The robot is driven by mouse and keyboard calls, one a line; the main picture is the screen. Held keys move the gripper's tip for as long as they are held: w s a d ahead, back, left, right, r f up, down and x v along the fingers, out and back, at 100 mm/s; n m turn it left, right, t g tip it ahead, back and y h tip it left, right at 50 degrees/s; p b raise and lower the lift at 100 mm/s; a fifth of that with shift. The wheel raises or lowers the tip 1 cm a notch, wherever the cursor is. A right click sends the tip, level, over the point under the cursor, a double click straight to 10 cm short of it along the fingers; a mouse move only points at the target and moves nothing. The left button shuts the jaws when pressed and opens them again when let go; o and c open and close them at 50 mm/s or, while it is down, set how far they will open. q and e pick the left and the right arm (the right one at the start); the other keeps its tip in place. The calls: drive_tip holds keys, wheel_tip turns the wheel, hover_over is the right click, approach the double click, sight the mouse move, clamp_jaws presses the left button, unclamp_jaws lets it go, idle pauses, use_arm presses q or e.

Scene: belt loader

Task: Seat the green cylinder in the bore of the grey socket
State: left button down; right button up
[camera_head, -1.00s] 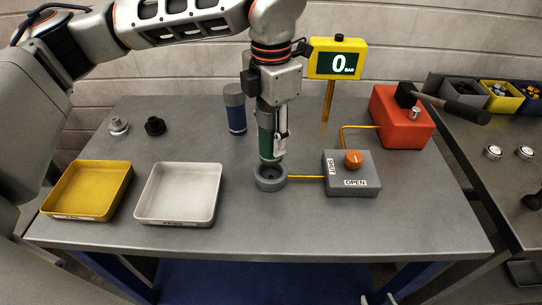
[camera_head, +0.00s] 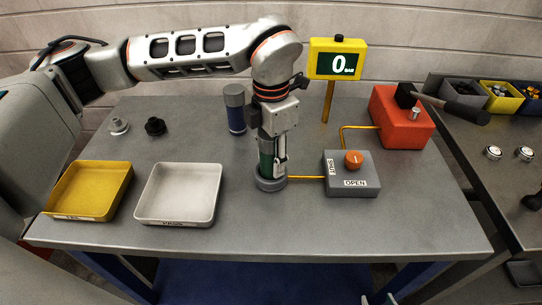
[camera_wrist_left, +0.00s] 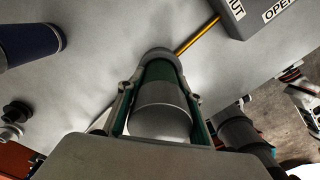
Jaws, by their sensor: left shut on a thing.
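My left gripper (camera_head: 271,155) points straight down over the grey socket (camera_head: 271,184) and is shut on the green cylinder (camera_head: 264,163). The cylinder stands upright, its lower end at the socket's mouth; the bore is hidden, so I cannot tell how deep it sits. In the left wrist view the green cylinder (camera_wrist_left: 158,72) with its grey cap lies between the two fingers, and the socket rim (camera_wrist_left: 162,52) shows around its far end. My right gripper is not in view.
A yellow pipe joins the socket to a grey valve box (camera_head: 352,180) with an orange knob. A blue cylinder (camera_head: 236,118) stands behind. A white tray (camera_head: 178,222) and a yellow tray (camera_head: 80,216) lie left. A yellow display (camera_head: 338,45) reads 0.

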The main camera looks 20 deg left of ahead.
use_arm(q)
drive_tip(key=c, duration=1.4)
unclamp_jaws()
drive_tip(key=shift+f, duration=0.1)
wheel_tip(320, 180, up, 12)
drive_tip(key=shift+r, duration=0.15)
